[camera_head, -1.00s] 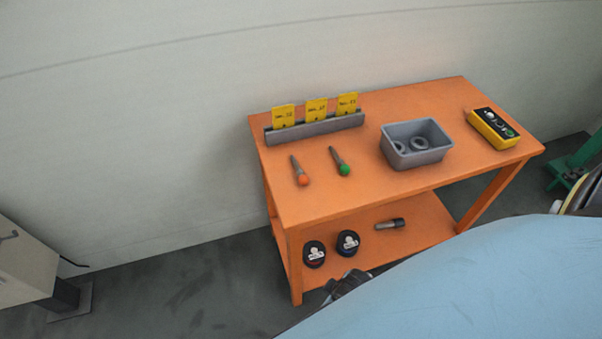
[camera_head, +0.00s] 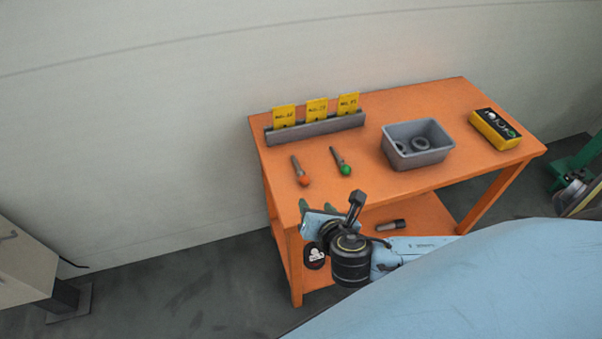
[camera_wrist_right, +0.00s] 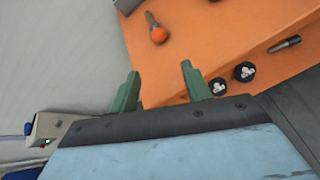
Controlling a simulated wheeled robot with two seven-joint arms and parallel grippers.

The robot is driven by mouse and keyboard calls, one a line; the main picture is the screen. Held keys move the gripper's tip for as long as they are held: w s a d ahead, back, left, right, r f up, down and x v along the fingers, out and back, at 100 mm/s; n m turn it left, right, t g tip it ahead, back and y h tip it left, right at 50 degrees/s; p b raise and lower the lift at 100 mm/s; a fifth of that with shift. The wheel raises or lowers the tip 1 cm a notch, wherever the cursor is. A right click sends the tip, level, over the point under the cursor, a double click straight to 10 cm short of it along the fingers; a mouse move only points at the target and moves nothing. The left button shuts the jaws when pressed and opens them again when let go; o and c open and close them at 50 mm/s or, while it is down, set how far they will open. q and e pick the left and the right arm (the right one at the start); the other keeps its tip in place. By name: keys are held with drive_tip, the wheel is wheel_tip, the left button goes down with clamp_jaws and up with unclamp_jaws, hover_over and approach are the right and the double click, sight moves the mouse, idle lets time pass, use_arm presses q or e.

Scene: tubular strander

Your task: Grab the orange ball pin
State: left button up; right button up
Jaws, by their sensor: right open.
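The orange ball pin (camera_head: 302,177) lies on the orange table top near its front left, its grey shank pointing to the back and its orange ball toward the front. It also shows in the right wrist view (camera_wrist_right: 158,34), ahead of the fingers. My right gripper (camera_head: 318,206) is at the table's front edge, in front of the pin and apart from it. In the right wrist view its green fingers (camera_wrist_right: 160,82) are spread with nothing between them. My left gripper is not in view.
A green ball pin (camera_head: 344,167) lies right of the orange one. A grey card rack (camera_head: 315,127) stands behind them, a grey bin (camera_head: 416,157) with rings to the right, and a yellow control box (camera_head: 494,132) farther right. The lower shelf (camera_head: 425,215) holds dark items.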

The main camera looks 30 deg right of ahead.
sight(303, 176)
drive_tip(key=n, duration=0.1)
drive_tip(key=d+n+t, duration=0.1)
drive_tip(key=n, duration=0.1)
drive_tip(key=w+n, duration=0.1)
drive_tip(key=shift+d+r+n, duration=0.25)
drive_tip(key=shift+d+n, duration=0.05)
drive_tip(key=shift+w+d+f+n+t, duration=0.1)
drive_tip(key=shift+w+d+n+t, duration=0.05)
drive_tip(key=shift+w+n+t, duration=0.2)
drive_tip(key=b+x, duration=0.1)
drive_tip(key=x, duration=0.5)
drive_tip(key=b+x, duration=0.1)
drive_tip(key=x, duration=0.5)
drive_tip(key=shift+w+f+b, duration=0.3)
drive_tip(key=shift+f+b, duration=0.05)
drive_tip(key=shift+f, duration=0.05)
clamp_jaws()
